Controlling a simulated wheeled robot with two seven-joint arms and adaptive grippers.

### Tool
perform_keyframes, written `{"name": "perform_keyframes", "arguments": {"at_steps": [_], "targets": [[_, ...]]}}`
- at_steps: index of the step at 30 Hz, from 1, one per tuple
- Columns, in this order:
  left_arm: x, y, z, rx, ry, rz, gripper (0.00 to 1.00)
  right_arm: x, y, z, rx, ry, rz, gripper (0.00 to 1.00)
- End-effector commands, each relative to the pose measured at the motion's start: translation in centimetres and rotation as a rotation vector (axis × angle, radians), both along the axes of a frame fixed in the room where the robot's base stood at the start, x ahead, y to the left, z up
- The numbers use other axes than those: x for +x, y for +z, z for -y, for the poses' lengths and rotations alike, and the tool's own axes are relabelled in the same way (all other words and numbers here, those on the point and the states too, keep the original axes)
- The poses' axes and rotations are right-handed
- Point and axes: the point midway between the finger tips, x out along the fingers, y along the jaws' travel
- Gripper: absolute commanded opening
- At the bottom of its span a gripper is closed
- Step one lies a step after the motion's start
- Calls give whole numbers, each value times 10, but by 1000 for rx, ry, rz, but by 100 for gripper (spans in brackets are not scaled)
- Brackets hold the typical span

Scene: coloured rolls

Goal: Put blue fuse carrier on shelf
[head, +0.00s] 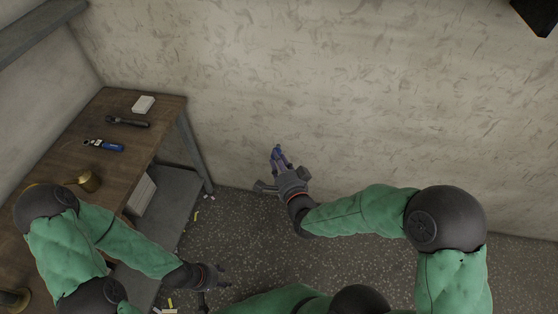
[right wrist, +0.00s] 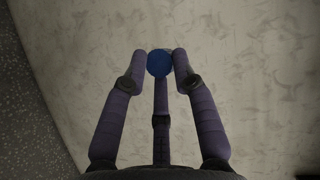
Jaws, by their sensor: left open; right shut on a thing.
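My right gripper (head: 279,159) is shut on the blue fuse carrier (head: 276,152) and holds it in the air in front of the wall. In the right wrist view the carrier shows as a round blue end (right wrist: 159,63) between the fingertips (right wrist: 160,68); the rest of it is hidden. My left gripper (head: 215,286) is low at the bottom of the head view, open and apart from the carrier. A grey ledge that may be the shelf (head: 40,28) runs along the left wall at the top left.
Small pieces litter the floor.

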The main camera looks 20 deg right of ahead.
Motion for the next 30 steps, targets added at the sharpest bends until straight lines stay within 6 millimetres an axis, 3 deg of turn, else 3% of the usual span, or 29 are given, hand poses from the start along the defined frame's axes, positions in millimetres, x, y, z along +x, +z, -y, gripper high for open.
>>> {"name": "perform_keyframes", "arguments": {"at_steps": [14, 30], "targets": [[0, 44, 0, 0, 1, 1, 48, 0, 44, 0, 0, 0, 1, 0], [0, 142, 0, 0, 1, 1, 48, 0, 143, 1, 0, 0, 1, 0]]}}
